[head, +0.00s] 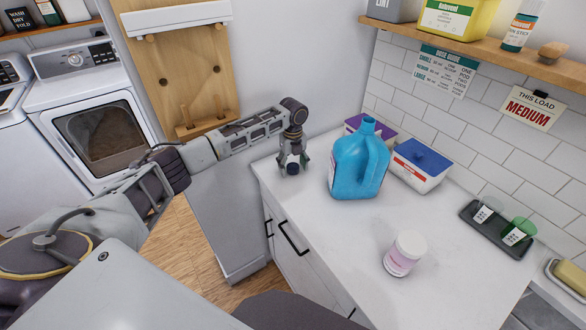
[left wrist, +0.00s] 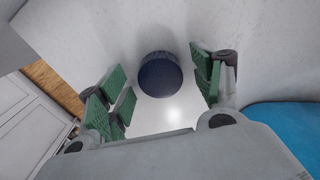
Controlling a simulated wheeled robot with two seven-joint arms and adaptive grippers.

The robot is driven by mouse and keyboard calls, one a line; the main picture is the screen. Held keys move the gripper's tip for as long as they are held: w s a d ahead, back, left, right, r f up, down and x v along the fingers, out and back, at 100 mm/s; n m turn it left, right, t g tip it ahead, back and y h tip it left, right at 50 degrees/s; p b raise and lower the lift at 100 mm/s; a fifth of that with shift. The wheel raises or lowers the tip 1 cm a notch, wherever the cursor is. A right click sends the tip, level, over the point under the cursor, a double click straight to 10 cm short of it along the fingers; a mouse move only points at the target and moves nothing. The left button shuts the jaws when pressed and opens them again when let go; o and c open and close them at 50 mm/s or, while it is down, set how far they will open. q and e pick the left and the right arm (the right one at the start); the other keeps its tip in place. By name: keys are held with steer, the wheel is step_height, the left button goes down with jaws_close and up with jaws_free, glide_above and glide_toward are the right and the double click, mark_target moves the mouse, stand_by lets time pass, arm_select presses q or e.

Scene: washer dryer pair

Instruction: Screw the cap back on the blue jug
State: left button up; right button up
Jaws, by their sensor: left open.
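The blue jug (head: 358,165) stands upright on the white counter, with its neck (head: 368,122) bare at the top. Its blue side also shows at the right edge of the left wrist view (left wrist: 285,125). The dark navy cap (head: 292,169) is on the counter to the left of the jug. In the left wrist view the cap (left wrist: 160,76) is between the spread green finger pads, with gaps on both sides. My left gripper (head: 293,161) is open and points down over the cap. My right gripper is in neither view.
Behind the jug are a purple box (head: 362,124) and a white tub with a blue lid (head: 420,165). A white jar (head: 404,254) stands at the front, and a dark tray (head: 498,229) with cups lies to the right. The counter's middle is clear.

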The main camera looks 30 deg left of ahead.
mark_target(293, 166)
arm_select(q)
steer(key=shift+c, duration=0.2)
steer(key=c, duration=0.7)
steer(key=shift+c, duration=0.3)
steer(key=shift+r, duration=0.15)
step_height(293, 166, up, 10)
steer(key=shift+b, duration=0.45)
